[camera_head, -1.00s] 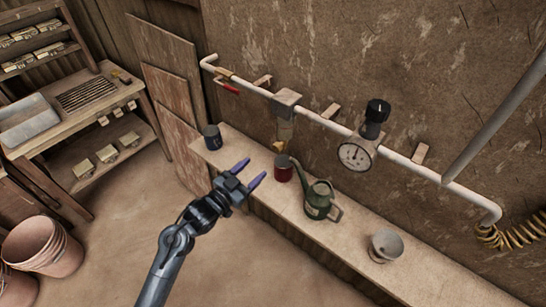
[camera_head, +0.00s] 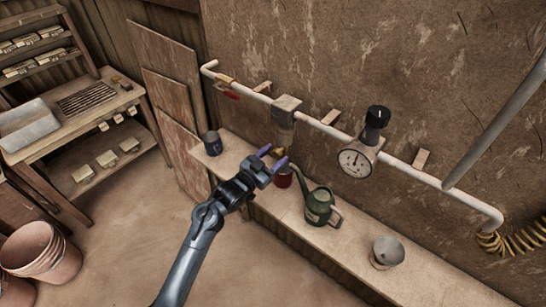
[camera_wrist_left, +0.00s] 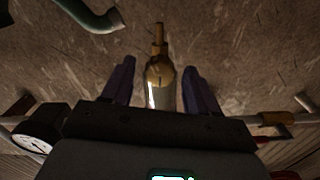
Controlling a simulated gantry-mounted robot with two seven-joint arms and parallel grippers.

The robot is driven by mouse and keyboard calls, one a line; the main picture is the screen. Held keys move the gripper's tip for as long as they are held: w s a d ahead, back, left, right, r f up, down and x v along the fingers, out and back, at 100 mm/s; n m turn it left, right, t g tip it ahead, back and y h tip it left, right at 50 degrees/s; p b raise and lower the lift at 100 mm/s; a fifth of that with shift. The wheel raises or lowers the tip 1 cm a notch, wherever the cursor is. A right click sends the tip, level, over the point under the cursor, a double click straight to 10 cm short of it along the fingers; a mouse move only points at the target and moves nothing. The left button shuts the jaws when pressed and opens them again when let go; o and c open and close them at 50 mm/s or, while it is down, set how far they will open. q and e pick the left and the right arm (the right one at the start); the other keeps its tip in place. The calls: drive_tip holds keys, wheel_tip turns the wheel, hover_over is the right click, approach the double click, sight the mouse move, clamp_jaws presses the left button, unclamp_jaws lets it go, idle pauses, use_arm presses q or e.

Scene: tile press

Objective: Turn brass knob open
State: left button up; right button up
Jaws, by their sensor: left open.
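The brass knob (camera_head: 280,152) is at the lower end of the clear filter bowl (camera_head: 286,135) under the pipe's grey block. In the head view it is partly hidden behind my left gripper (camera_head: 274,155). In the left wrist view the brass knob (camera_wrist_left: 160,72) and its narrow brass stem show between the two purple fingers of my left gripper (camera_wrist_left: 158,67). The fingers are apart, with a gap on each side of the knob, and I see no contact. My right gripper is not in view.
A red mug (camera_head: 283,178) and green watering can (camera_head: 320,206) stand on the shelf (camera_head: 350,236) near the gripper. A dark mug (camera_head: 212,143) and grey cup (camera_head: 386,252) stand farther apart. A pressure gauge (camera_head: 355,162) and black-topped regulator (camera_head: 376,117) sit along the pipe.

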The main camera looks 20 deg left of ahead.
use_arm(q)
drive_tip(key=c, duration=1)
drive_tip(key=shift+c, duration=0.2)
